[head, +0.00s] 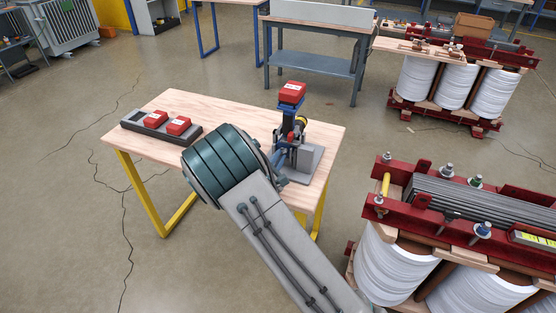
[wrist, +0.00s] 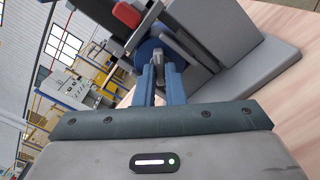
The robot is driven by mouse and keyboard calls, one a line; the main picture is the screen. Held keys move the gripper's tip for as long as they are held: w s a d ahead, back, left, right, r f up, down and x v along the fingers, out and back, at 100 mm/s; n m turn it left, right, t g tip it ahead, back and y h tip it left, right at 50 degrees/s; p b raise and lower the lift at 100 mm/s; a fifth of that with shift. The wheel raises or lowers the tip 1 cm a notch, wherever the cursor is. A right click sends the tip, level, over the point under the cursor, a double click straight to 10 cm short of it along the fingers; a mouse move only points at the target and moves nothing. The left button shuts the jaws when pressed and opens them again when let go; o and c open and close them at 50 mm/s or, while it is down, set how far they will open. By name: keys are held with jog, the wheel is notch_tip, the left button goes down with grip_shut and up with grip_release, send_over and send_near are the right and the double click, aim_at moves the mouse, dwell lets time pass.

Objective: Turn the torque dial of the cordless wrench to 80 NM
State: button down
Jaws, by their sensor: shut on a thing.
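The cordless wrench (head: 288,126) stands upright on a grey stand (head: 306,163) on the wooden table, with a red battery (head: 292,92) on top. In the head view my arm hides most of the gripper and the dial. No dial marking is readable.
A dark charger tray (head: 148,129) with two red batteries (head: 178,126) sits at the left of the wooden table (head: 225,105). Large transformers with white coils (head: 395,262) stand close at the right. A grey workbench (head: 315,60) is behind. The tabletop's back middle is clear.

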jog(key=c, duration=1.8)
grip_release()
jog(key=b+v, duration=0.1)
jog(key=v, duration=1.3)
jog(key=shift+w, duration=0.1)
